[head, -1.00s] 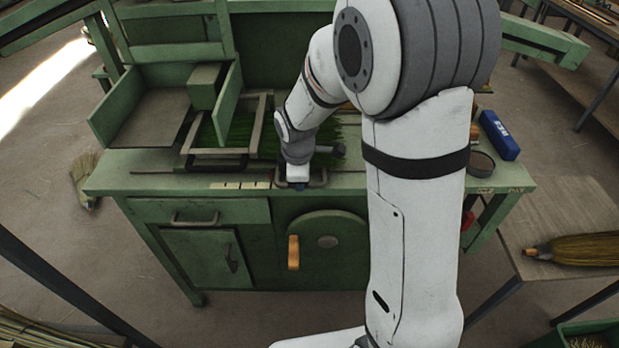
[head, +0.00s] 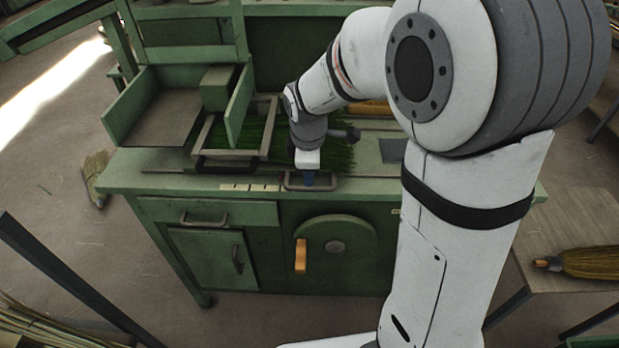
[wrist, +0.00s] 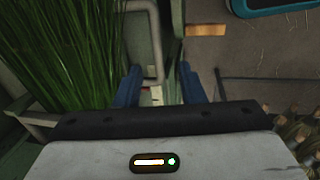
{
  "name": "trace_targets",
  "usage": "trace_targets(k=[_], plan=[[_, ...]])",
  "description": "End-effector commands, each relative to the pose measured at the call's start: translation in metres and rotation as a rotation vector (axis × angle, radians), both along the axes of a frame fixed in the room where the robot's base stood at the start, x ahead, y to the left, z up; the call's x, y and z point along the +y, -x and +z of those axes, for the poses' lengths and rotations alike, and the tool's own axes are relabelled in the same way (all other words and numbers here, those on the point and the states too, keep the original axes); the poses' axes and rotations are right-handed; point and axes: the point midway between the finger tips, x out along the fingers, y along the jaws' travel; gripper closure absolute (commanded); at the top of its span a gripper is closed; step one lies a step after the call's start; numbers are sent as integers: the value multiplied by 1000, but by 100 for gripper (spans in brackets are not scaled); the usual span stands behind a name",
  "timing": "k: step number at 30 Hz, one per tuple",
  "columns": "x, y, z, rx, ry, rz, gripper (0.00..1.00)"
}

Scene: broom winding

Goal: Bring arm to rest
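My gripper (head: 308,178) is over the front edge of the green workbench (head: 150,170), by a grey metal handle (head: 327,184). In the wrist view, its two blue fingers (wrist: 160,86) stand apart with nothing between them. The grey handle loop (wrist: 158,60) shows just beyond them. My arm is bent, with its large elbow joint high at the right of the head view. I cannot tell whether a fingertip touches the handle or bench.
Green bristles (head: 255,135) lie in a grey frame on the bench, and fill the left of the wrist view (wrist: 70,50). An orange handle (head: 300,256) is on the bench front. A broom (head: 590,262) lies on a side table at right. Floor at left is mostly clear.

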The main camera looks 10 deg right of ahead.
Motion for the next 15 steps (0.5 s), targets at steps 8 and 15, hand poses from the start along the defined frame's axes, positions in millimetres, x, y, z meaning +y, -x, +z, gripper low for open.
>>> trace_targets(k=[8, 15], plan=[[1, 3, 12, 1, 0, 0, 64], [0, 3, 12, 0, 0, 1, 64]])
